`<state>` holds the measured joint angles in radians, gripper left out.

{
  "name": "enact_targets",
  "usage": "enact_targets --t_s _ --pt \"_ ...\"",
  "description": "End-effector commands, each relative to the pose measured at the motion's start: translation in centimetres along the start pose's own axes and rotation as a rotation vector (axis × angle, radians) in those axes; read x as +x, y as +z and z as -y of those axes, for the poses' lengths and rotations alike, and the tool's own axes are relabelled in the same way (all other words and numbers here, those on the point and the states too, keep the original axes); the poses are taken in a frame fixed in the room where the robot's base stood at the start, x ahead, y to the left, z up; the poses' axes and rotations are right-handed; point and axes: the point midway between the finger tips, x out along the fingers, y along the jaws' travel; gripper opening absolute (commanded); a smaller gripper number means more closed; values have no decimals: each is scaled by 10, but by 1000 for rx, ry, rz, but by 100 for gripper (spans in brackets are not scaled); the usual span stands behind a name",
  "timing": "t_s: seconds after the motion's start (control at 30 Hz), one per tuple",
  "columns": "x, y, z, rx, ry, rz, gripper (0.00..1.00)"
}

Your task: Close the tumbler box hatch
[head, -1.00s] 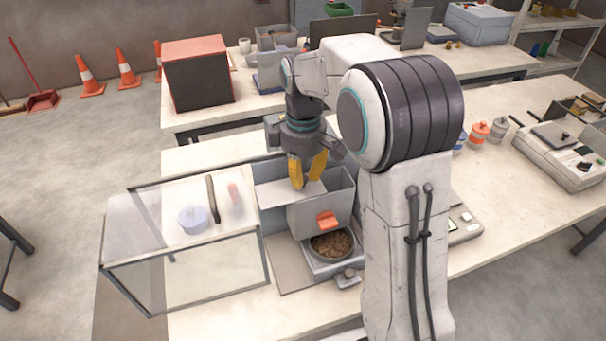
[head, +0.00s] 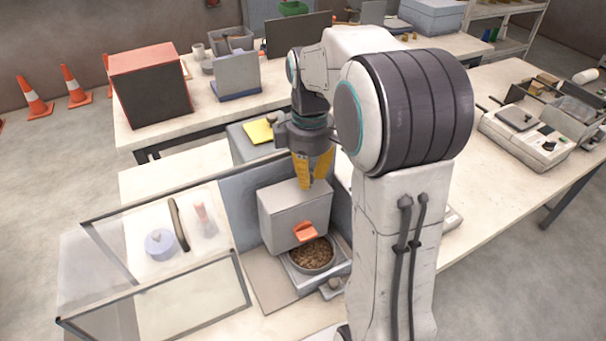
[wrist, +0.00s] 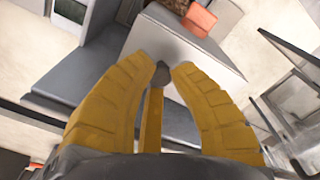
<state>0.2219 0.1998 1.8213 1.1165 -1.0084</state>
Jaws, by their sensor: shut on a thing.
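A grey box (head: 292,217) with an orange spout (head: 305,232) stands in the middle of the bench in the head view, above a round pan of brown pellets (head: 312,256). My gripper (head: 312,184) points down at its top. In the wrist view my gripper's yellow fingers (wrist: 162,72) close around a small dark knob (wrist: 161,75), just at the grey box's top edge (wrist: 170,45). A clear-walled frame (head: 190,295) stands open to the left of the box. I cannot tell for certain which panel is the tumbler box hatch. The fingers hide part of the knob.
A grey upright panel (head: 238,205) stands behind the grey box. A lidded jar (head: 160,244) and a dark-handled tool (head: 178,222) are on the bench at left. A dark box with red edges (head: 152,88) stands on the back bench.

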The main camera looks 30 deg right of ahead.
Motion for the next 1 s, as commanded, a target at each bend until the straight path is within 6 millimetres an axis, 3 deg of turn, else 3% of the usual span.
enact_targets --t_s 0.1,0.13,0.4,0.77,1.0 --pt "1 2 2 2 -8 5 0" --pt "1 2 2 2 -8 5 22" --pt "0 1 1 2 -3 2 46" --pt "-4 0 0 1 0 0 47" --pt "-36 0 -1 1 4 -2 47"
